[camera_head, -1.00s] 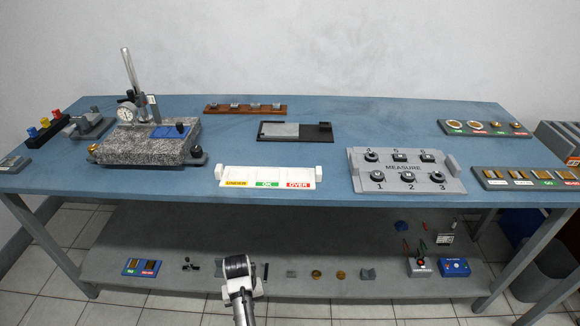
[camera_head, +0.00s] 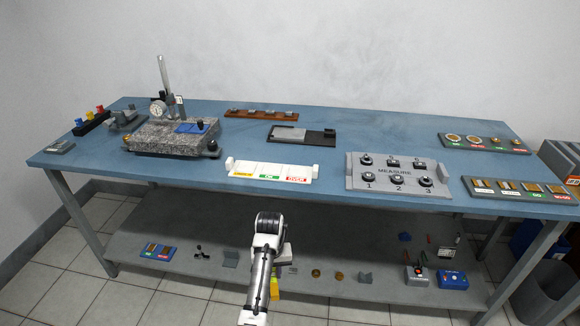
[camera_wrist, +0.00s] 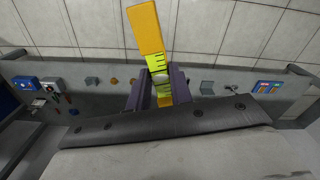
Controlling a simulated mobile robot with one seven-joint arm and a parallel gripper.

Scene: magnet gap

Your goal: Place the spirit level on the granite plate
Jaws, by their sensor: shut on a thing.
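The spirit level (camera_wrist: 147,30) is a yellow bar with a bright green-yellow section and black marks. My gripper (camera_wrist: 159,88) is shut on it near one end; the rest sticks out past the jaws in the wrist view. In the head view a bit of the level (camera_head: 275,293) shows beside my arm, in front of the bench and below its top; my fingers are mostly hidden there. The granite plate (camera_head: 150,137) is a speckled grey block at the left of the blue bench top. It bears a dial gauge stand (camera_head: 165,80) and a blue pad (camera_head: 192,127).
A white sorting tray (camera_head: 240,167) lies at the front edge, with a grey MEASURE block (camera_head: 395,183) to its right. A dark fixture (camera_head: 320,137) and a brown rack (camera_head: 262,114) lie behind. The lower shelf (camera_head: 310,287) holds several small parts.

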